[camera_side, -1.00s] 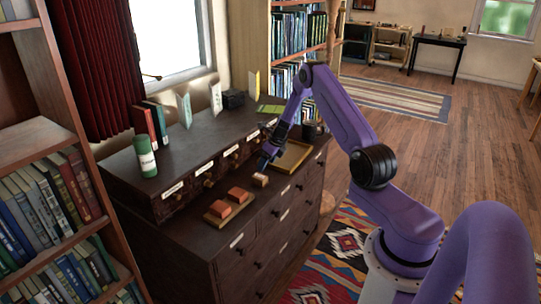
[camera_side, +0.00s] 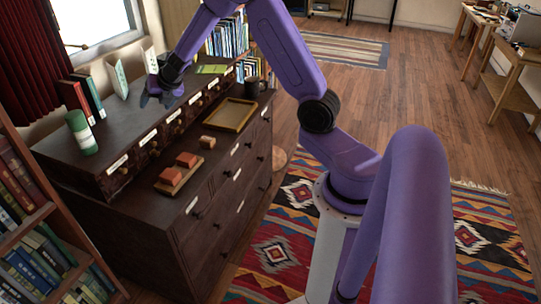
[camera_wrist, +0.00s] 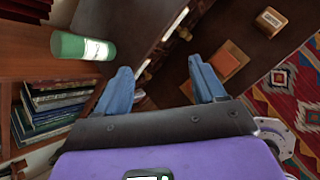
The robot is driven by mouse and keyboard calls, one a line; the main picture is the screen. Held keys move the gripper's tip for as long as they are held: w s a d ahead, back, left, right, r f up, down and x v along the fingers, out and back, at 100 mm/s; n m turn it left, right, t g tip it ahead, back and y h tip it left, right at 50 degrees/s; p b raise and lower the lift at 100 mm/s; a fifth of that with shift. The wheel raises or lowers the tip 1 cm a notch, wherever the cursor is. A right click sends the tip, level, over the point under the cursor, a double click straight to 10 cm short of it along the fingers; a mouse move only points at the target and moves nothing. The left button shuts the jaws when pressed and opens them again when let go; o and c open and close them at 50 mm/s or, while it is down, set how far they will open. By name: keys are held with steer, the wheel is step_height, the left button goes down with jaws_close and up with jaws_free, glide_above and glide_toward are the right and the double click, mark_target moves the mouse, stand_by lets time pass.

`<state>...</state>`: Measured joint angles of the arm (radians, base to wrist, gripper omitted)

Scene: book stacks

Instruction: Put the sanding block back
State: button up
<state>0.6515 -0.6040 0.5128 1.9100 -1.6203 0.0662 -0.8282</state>
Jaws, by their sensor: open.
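A small tan-brown block (camera_side: 207,142), which looks like the sanding block, sits alone on the dresser top between a wooden board and a tray. It also shows at the top right of the wrist view (camera_wrist: 270,21). My gripper (camera_side: 160,98) is open and empty, over the raised row of small drawers, left of and away from the loose block. Its two fingers are spread in the wrist view (camera_wrist: 160,70).
A shallow yellow-rimmed tray (camera_side: 252,103) lies right of the loose block, with a dark mug (camera_side: 251,87) behind. A green bottle (camera_side: 81,133) and upright books (camera_side: 83,97) stand on the raised drawers. A bookcase (camera_side: 22,215) stands at left. The front dresser top is otherwise mostly clear.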

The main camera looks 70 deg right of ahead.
steer(key=s+a+r+m, duration=0.3)
steer(key=s+a+m, duration=0.1)
steer(key=s+a, duration=0.3)
steer(key=s+a+r+m, duration=0.2)
steer(key=s+a+m, duration=0.2)
steer(key=s+a, duration=0.3)
steer(key=s+a+m+g+y, duration=0.1)
steer(key=s+a+m+g, duration=0.2)
steer(key=s, duration=2.6)
steer(key=m+g, duration=0.3)
steer(key=g, duration=0.1)
steer(key=shift+s+f+m+g+y, duration=0.3)
steer(key=shift+g, duration=0.1)
